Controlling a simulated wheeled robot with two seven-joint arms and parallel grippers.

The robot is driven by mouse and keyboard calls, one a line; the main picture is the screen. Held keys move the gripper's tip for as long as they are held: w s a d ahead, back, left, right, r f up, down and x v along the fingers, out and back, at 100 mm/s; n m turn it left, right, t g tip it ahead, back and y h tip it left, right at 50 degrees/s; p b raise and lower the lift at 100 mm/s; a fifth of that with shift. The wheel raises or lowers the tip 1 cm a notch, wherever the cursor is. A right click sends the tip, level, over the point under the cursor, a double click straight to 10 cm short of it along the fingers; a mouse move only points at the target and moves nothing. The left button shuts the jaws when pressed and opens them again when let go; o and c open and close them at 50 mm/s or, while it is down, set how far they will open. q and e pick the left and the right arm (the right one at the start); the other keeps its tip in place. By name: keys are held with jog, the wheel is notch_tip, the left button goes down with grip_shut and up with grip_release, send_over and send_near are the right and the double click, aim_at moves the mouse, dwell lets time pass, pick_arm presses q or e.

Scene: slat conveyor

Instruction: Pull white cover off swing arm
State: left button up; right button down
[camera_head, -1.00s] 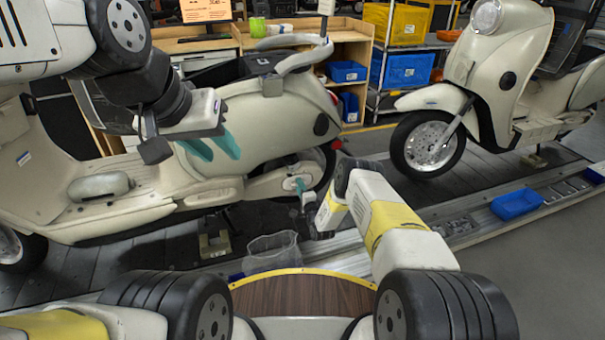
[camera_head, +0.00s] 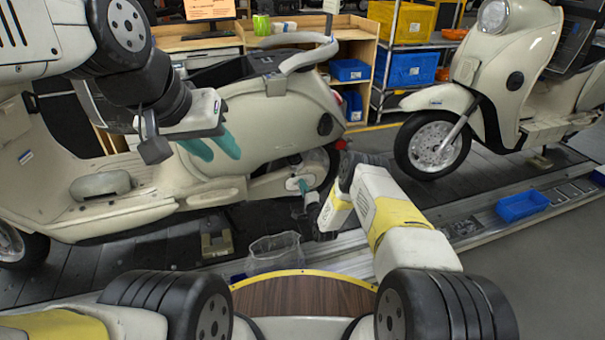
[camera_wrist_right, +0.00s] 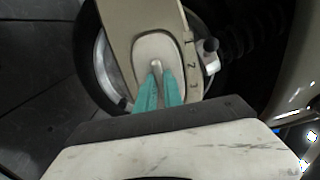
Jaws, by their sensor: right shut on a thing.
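The near cream scooter (camera_head: 265,120) stands side-on in the head view, with its swing arm (camera_head: 268,187) low at the rear wheel. In the right wrist view the beige swing arm (camera_wrist_right: 120,22) carries a pale oval white cover (camera_wrist_right: 148,46) with a small raised grip in its middle. My right gripper (camera_wrist_right: 157,72) has its teal fingers shut on that grip; the cover appears seated against the arm. The gripper (camera_head: 303,186) also shows in the head view, partly hiding the cover. My left gripper (camera_head: 218,152) is open and empty in front of the scooter's side panel.
A clear bin (camera_head: 274,252) stands before me at the wooden tray (camera_head: 300,296). A second scooter (camera_head: 515,80) stands at the right. A blue bin (camera_head: 522,205) sits on the conveyor edge. Shelves with bins (camera_head: 410,68) are behind. The floor at lower right is free.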

jog(key=shift+a+r, duration=0.25)
jog(key=c, duration=1.4)
grip_release()
jog(key=shift+s+d, duration=0.1)
jog(key=shift+s, duration=0.05)
jog(key=shift+d+f, duration=0.15)
